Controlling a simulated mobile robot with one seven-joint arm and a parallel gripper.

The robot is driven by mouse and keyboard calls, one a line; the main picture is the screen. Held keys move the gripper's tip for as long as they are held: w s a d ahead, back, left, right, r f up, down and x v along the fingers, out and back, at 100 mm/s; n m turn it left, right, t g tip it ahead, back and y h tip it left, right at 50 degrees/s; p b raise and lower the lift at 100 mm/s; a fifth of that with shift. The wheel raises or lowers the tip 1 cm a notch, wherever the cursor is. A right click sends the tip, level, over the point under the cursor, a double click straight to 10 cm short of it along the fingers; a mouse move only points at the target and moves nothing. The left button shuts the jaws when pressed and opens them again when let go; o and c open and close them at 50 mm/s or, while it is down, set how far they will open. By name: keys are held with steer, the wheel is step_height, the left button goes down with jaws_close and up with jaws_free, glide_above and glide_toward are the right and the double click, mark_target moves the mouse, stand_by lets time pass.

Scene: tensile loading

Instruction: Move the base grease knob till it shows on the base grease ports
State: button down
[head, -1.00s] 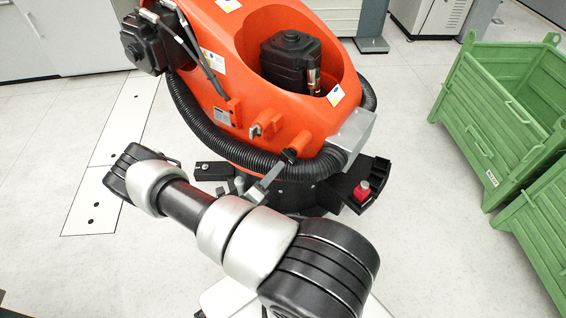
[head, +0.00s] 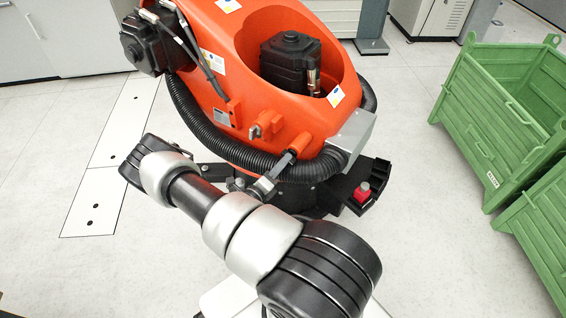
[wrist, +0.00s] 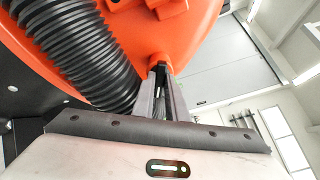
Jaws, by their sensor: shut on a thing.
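The large orange robot (head: 225,70) fills the middle of the head view. Two orange bosses stick out low on its body, one on the left (head: 265,124) and one on the right (head: 300,142). I cannot tell which of these parts are the grease ports. My gripper (head: 289,156) is beside the right boss. In the wrist view my gripper (wrist: 160,70) has its long fingers closed together on a small dark piece (wrist: 158,66), which I take for the base grease knob. It lies close to the orange surface; whether it touches is unclear. The fingertips hide much of it.
A ribbed black hose (head: 225,150) runs around the orange body, close beside my fingers in the wrist view (wrist: 85,50). A grey box (head: 355,132) is at right. A red button (head: 362,190) sits on the black base. Green crates (head: 500,110) stand at far right.

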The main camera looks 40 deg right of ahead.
steer(key=shift+m, duration=0.3)
steer(key=shift+m, duration=2.6)
steer(key=c, duration=2)
jaws_free()
steer(key=shift+c, duration=0.2)
steer(key=p+v, duration=0.2)
steer(key=v, duration=1.5)
steer(key=shift+a, duration=0.25)
